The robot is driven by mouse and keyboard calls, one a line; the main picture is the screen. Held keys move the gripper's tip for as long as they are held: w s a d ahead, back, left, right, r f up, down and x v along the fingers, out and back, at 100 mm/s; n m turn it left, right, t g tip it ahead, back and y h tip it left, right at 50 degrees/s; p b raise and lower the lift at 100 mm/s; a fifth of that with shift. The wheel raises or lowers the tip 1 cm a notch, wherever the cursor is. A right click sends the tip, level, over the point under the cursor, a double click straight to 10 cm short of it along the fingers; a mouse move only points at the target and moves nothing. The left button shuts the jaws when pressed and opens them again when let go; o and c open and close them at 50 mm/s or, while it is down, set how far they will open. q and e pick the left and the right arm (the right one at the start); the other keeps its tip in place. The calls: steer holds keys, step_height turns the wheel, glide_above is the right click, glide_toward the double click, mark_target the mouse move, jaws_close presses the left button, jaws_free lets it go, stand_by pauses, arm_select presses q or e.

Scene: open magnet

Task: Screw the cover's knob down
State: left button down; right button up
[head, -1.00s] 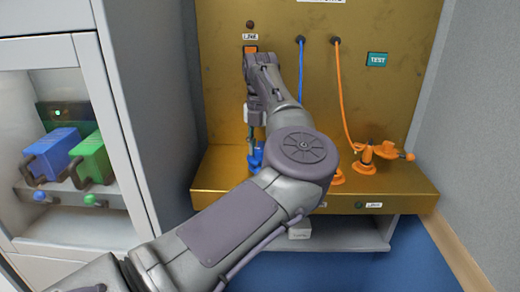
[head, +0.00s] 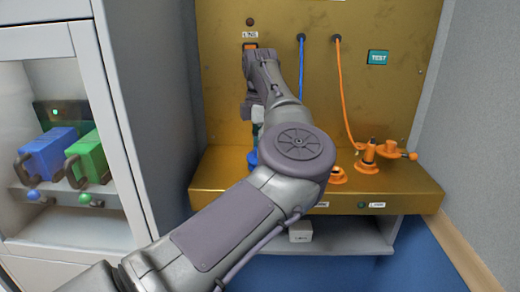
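My arm from the lower left crosses the middle of the head view, and its wrist stands over the left part of the gold ledge (head: 225,178). My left gripper (head: 257,121) points down there, mostly hidden behind the arm. A blue part (head: 252,160) on the ledge shows just below it, largely covered by the arm. I cannot tell whether the fingers touch it, or whether it is the cover's knob. An orange fitting with a side handle (head: 383,152) stands at the right on the ledge. My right gripper is not in view.
A blue cable (head: 301,70) and an orange cable (head: 341,90) hang from the gold panel, beside a teal TEST sign (head: 378,57). An orange ring-shaped part (head: 337,175) sits on the ledge. At left, a cabinet holds a blue block (head: 48,153) and a green block (head: 87,157).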

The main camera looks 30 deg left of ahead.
arm_select(q)
steer(key=shift+m+b, duration=0.55)
steer(key=shift+m, duration=1.45)
steer(key=c, duration=0.8)
jaws_free()
steer(key=shift+c, duration=0.2)
step_height(320, 180, up, 12)
